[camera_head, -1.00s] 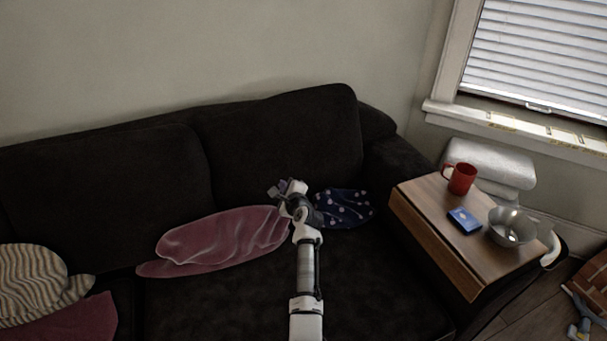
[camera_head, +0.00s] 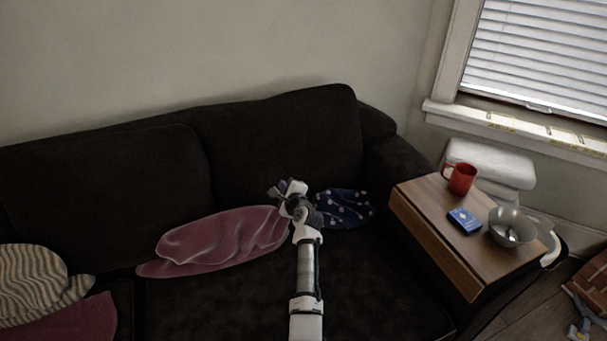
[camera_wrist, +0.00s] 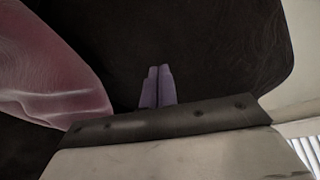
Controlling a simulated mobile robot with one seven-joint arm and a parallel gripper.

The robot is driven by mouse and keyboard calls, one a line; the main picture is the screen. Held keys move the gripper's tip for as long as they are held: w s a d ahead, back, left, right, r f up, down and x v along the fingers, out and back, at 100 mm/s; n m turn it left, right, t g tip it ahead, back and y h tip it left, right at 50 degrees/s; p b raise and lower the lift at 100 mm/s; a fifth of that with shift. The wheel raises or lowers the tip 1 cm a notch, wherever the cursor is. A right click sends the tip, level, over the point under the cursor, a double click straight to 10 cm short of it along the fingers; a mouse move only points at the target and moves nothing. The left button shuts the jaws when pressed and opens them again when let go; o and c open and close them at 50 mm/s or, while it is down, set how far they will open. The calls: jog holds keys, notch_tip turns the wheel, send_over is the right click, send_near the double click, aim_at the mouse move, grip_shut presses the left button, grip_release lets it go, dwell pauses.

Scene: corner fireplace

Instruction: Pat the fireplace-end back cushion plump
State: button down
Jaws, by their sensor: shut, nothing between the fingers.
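The dark back cushion (camera_head: 285,140) at the right end of the sofa stands upright against the sofa back, below the wall. It also fills the middle of the wrist view (camera_wrist: 215,50). My gripper (camera_head: 279,188) is in front of this cushion's lower part. In the wrist view, the two purple fingertips (camera_wrist: 157,72) lie side by side, shut with nothing between them, pointing at the dark cushion. I cannot tell whether they touch it. The arm hides part of the seat and of the cushion's lower edge.
A pink pillow (camera_head: 220,242) lies left of my gripper, a blue spotted one (camera_head: 345,208) right. A wooden armrest tray (camera_head: 440,230) bears a red mug (camera_head: 459,179), a blue box (camera_head: 465,221) and a metal bowl (camera_head: 511,227). A striped pillow (camera_head: 38,280) lies far left. A window is at upper right.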

dwell(0.4)
jog(key=b, duration=0.5)
send_near(303, 173)
jog(key=shift+x, duration=2.15)
jog(key=shift+d+f, duration=0.1)
jog(key=shift+d, duration=0.05)
jog(key=shift+w, duration=0.1)
jog(key=shift+b+x, duration=1.1)
jog(key=shift+x, duration=0.2)
